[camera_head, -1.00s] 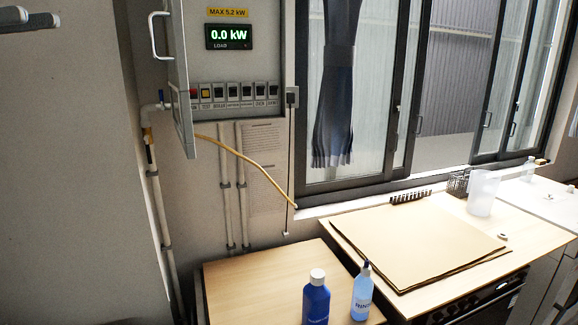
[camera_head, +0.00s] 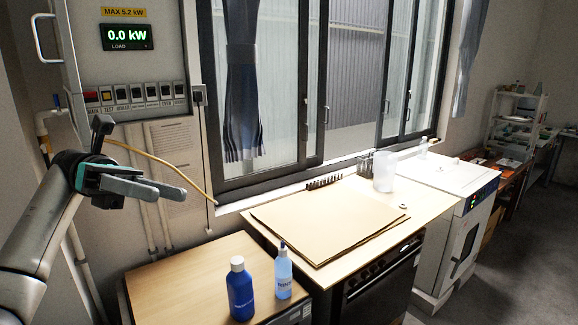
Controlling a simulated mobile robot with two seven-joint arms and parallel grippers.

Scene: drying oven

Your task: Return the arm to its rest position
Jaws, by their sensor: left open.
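My left arm comes in from the left edge of the head view. Its gripper (camera_head: 168,188) is open and empty, with two grey-green fingers pointing right. It is in front of the wall below the electrical panel (camera_head: 130,62) and touches nothing that I can see. The panel shows 0.0 kW on its display (camera_head: 128,37), above a row of several switches. My right gripper is not in view.
A dark blue bottle (camera_head: 240,290) and a light blue bottle (camera_head: 283,272) stand on the near wooden top (camera_head: 185,270). Cardboard sheets (camera_head: 325,220) lie on the counter over a black oven (camera_head: 383,275). A white drying oven (camera_head: 462,235) stands beyond. Open floor (camera_head: 530,250) is at right.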

